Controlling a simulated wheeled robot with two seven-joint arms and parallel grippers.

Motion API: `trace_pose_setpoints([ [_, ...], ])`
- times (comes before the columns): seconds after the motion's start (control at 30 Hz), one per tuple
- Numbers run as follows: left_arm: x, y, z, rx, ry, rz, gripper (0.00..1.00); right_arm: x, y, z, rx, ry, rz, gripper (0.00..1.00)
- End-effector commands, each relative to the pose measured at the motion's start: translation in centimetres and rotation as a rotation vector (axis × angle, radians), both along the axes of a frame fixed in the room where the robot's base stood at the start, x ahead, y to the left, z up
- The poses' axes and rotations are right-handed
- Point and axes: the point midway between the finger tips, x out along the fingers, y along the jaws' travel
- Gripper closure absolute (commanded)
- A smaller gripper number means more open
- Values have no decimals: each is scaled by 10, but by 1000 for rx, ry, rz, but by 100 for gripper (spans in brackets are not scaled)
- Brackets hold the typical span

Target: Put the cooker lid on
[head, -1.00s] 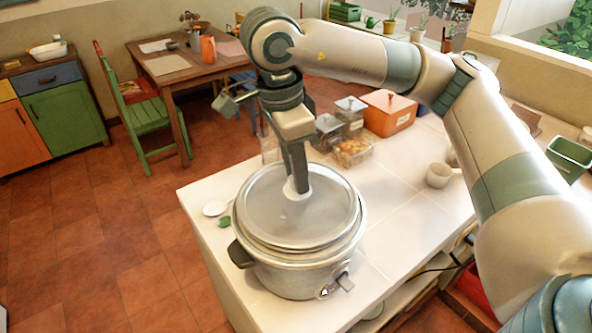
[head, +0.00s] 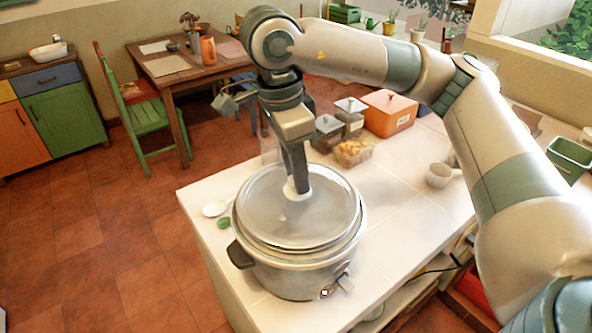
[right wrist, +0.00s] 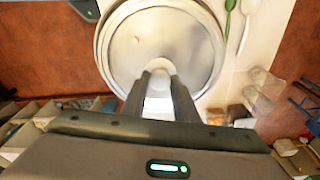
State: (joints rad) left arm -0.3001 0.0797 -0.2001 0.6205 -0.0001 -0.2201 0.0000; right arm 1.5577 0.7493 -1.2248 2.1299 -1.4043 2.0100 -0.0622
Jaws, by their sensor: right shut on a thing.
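The cooker (head: 290,277) is a silver pot with dark side handles on the white counter's near left part. The round metal lid (head: 262,212) lies over the cooker's mouth in the head view; I cannot tell whether it is fully seated. It also shows in the right wrist view (right wrist: 150,45). My right gripper (head: 298,190) points down at the lid's middle and is shut on its pale knob, which the fingers partly hide. In the right wrist view the fingers (right wrist: 158,95) close around the knob. My left gripper is not in view.
On the white counter (head: 400,225) stand a mug (head: 439,175), an orange box (head: 389,112), grey canisters (head: 329,132) and a clear container of yellow food (head: 352,152). A white spoon (head: 214,208) and a green utensil (head: 224,223) lie left of the cooker.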

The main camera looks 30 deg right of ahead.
Motion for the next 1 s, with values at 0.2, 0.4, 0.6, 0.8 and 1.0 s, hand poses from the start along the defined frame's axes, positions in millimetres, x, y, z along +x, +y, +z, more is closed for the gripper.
trace_pose_setpoints([
  [0.2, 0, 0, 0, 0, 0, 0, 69, 0, 0, 1, 0, -1, 0, 100],
  [0.4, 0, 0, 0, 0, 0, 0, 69, 0, 0, 1, 0, -1, 0, 100],
  [0.6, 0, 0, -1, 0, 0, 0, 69, 0, 0, 0, 0, -1, 0, 100],
  [0.8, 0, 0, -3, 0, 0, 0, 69, 0, 0, -2, 0, -2, 0, 100],
  [1.0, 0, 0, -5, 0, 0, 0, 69, 0, 0, -4, 0, -2, 0, 100],
])
